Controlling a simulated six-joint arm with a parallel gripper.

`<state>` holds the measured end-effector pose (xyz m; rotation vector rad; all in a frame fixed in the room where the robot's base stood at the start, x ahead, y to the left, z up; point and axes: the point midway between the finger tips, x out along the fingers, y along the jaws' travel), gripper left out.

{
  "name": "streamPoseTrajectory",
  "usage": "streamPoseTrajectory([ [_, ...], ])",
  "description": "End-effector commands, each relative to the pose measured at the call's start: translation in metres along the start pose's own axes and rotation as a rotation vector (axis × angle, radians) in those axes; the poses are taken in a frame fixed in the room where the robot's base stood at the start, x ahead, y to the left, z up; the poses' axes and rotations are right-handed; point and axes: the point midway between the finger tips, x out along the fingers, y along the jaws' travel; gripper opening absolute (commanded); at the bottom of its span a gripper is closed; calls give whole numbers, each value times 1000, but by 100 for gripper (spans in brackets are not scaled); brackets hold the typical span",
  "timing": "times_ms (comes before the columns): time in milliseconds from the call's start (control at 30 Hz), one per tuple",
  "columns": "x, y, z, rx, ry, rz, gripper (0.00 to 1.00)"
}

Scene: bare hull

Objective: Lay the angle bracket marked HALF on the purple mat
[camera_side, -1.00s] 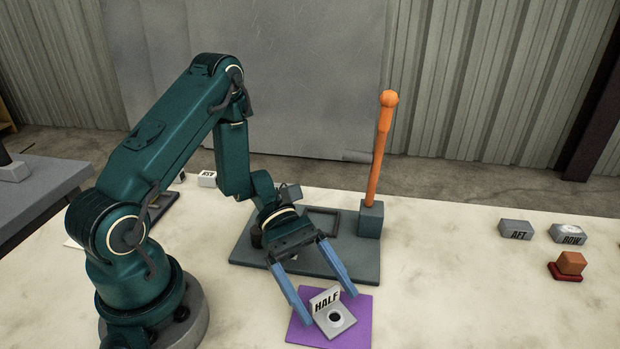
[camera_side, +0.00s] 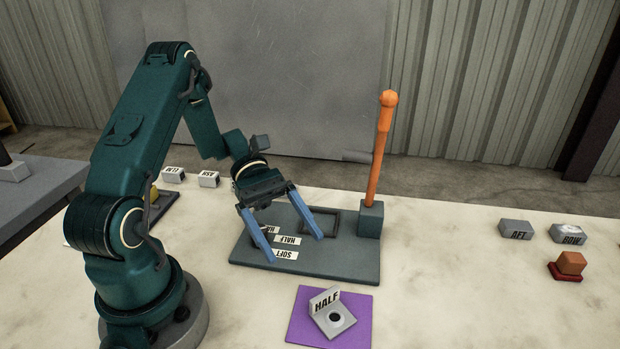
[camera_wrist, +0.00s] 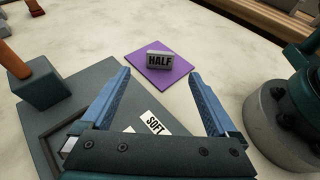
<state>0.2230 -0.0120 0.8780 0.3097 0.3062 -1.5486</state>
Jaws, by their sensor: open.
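The grey angle bracket marked HALF (camera_side: 334,318) lies on the purple mat (camera_side: 361,305), its labelled flange standing up and a dark round hole in its flat part. In the wrist view the bracket (camera_wrist: 159,60) shows beyond my fingertips, on the mat (camera_wrist: 178,80). My gripper (camera_side: 281,222) is open and empty, raised over the dark green board, behind the mat and apart from the bracket. Its two blue fingers also show in the wrist view (camera_wrist: 161,80).
The dark green board (camera_side: 345,262) carries labels reading HALF and SOFT, an empty frame (camera_side: 322,212) and an upright orange-handled post (camera_side: 380,150). The table between is clear.

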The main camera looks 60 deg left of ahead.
Motion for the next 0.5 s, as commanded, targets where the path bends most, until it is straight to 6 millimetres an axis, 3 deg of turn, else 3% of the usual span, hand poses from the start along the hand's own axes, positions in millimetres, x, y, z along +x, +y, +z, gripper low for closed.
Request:
streamPoseTrajectory([
  [100,-12,0,0,0,1,2,94],
  [267,-16,-2,4,29,34,-25,94],
  [500,-7,-18,34,298,305,-209,94],
])
